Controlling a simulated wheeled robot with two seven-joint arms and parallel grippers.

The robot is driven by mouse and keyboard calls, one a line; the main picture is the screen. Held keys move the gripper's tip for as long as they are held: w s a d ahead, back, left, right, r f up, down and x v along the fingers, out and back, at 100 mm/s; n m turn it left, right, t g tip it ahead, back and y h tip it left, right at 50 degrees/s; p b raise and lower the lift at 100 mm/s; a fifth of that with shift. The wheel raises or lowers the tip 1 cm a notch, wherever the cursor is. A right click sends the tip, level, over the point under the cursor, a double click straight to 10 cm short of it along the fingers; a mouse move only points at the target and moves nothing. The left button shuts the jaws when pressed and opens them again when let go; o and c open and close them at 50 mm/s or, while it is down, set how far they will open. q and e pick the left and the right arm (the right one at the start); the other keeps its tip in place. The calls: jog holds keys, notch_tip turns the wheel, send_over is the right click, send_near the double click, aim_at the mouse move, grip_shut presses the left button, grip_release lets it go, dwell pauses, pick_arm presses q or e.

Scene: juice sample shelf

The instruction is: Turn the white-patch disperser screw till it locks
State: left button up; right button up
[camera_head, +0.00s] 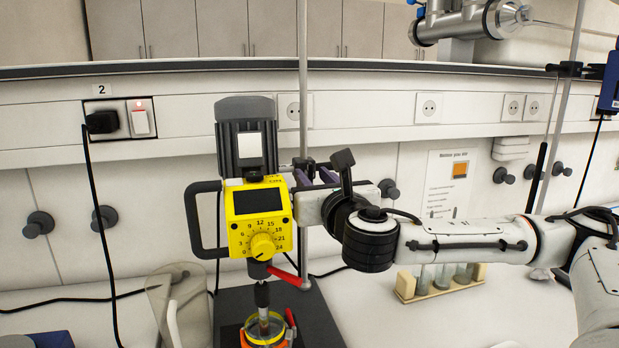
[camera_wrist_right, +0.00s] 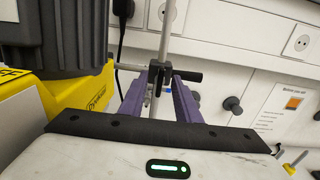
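The disperser with a white patch (camera_head: 249,145) on its dark grey motor has a yellow control box (camera_head: 259,215) with a dial. It stands upright on a metal rod (camera_head: 303,70). A dark clamp (camera_head: 304,165) joins it to the rod behind the motor; the clamp (camera_wrist_right: 157,74) and its black bar also show in the right wrist view. My right gripper (camera_head: 311,178) reaches in from the right behind the disperser. Its purple fingers (camera_wrist_right: 158,98) are apart, with the clamp's screw area at their tips; contact cannot be told. My left gripper is out of view.
A glass vessel (camera_head: 265,328) sits under the disperser shaft on the dark base (camera_head: 318,325). A clear container (camera_head: 175,300) stands to its left. A wooden rack with vials (camera_head: 440,287) is behind my right arm. A blue device (camera_head: 609,80) hangs at the right edge.

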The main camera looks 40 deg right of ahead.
jog(key=shift+s, duration=0.1)
jog(key=shift+c, duration=0.9)
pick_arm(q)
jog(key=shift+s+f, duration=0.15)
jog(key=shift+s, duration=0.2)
pick_arm(e)
grip_shut()
